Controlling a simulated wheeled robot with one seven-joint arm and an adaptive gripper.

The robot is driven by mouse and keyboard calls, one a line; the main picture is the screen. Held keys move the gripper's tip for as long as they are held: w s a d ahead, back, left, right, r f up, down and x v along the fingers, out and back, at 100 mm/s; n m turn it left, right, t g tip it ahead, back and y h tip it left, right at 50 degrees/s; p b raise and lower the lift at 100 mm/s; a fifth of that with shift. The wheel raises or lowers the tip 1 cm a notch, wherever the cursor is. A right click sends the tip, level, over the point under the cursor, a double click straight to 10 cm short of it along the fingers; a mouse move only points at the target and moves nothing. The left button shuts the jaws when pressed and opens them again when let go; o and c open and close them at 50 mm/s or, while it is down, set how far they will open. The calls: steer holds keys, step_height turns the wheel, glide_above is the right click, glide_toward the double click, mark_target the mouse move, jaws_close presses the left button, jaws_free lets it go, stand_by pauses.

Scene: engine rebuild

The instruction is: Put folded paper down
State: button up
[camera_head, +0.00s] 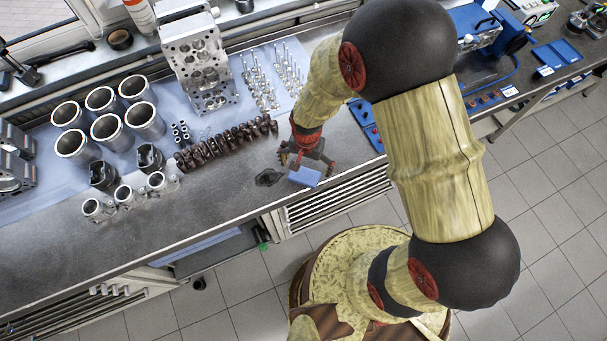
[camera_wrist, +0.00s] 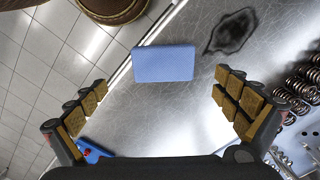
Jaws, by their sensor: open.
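The folded paper (camera_head: 305,176) is a flat light-blue rectangle near the front edge of the steel bench. In the wrist view the folded paper (camera_wrist: 163,64) lies on the bare metal close to the bench edge. My gripper (camera_head: 306,160) is just above and behind it in the head view. In the wrist view my gripper's fingers (camera_wrist: 164,98) are spread wide, with the paper beyond the tips and between their lines. Nothing is held. Whether a finger touches the paper cannot be told.
A dark stain or flat gasket-like patch (camera_head: 269,177) lies left of the paper. A blue tray (camera_head: 367,124) lies to the right. Bare bench extends at the front left.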

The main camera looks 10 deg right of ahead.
mark_target(304, 175)
steer(key=f, duration=0.6)
steer(key=shift+w+a+f, duration=0.15)
steer(key=shift+a+f, duration=0.05)
steer(key=shift+a, duration=0.05)
steer(key=shift+c, duration=0.8)
steer(key=c, duration=0.9)
steer(key=shift+w+r, duration=0.1)
steer(key=shift+r, duration=0.35)
step_height(304, 175, up, 3)
steer(key=shift+f, duration=0.2)
steer(key=s+d+r, duration=0.1)
steer(key=s+r, duration=0.2)
steer(key=s, duration=0.1)
steer(key=s+d+r, duration=0.2)
steer(key=s+r, duration=0.1)
steer(key=s, duration=0.2)
steer(key=s+d+r, duration=0.1)
steer(key=s+r, duration=0.2)
steer(key=s, duration=0.1)
steer(key=shift+s+d+r, duration=0.25)
steer(key=shift+d+r, duration=0.05)
